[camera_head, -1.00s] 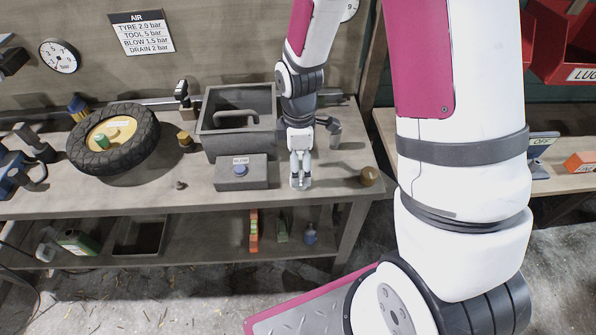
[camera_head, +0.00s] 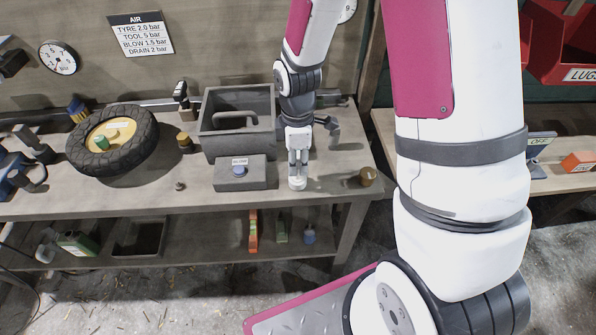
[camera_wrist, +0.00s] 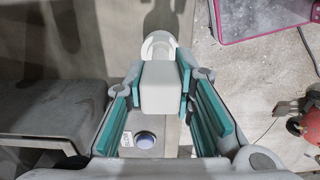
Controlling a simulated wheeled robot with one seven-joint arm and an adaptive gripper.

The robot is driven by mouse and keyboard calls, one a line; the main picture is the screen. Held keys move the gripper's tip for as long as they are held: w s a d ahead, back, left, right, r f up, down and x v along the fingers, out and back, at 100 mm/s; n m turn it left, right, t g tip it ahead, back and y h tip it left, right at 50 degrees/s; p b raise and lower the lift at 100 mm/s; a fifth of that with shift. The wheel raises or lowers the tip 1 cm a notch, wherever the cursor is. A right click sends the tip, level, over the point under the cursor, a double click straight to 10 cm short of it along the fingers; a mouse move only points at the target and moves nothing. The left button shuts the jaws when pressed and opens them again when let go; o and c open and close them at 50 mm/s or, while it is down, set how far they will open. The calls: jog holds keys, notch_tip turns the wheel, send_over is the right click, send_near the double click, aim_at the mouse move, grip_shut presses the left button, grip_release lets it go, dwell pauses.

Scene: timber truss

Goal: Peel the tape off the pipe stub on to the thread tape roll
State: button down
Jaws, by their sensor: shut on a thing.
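My gripper (camera_head: 298,175) points down at the front of the bench, right of the grey button box. It is shut on a white block (camera_wrist: 160,90), which sits between the teal finger pads in the wrist view. A white round piece (camera_wrist: 158,46) shows just beyond the block. Together they look like the thread tape roll, which shows as a small white shape (camera_head: 297,184) under the fingertips in the head view. A short brown-gold cylinder (camera_head: 368,177), possibly the pipe stub, stands near the bench's right end, apart from the gripper. I cannot make out tape on it.
The grey button box (camera_head: 240,173) with a blue button is close left of my gripper. A grey open bin (camera_head: 237,143) stands behind it. A wheel (camera_head: 112,160) and a small brass piece (camera_head: 185,142) are farther left. Bare bench lies between gripper and brown-gold cylinder.

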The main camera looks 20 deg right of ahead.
jog(key=shift+r+p, duration=1.8)
jog(key=shift+r, duration=1.45)
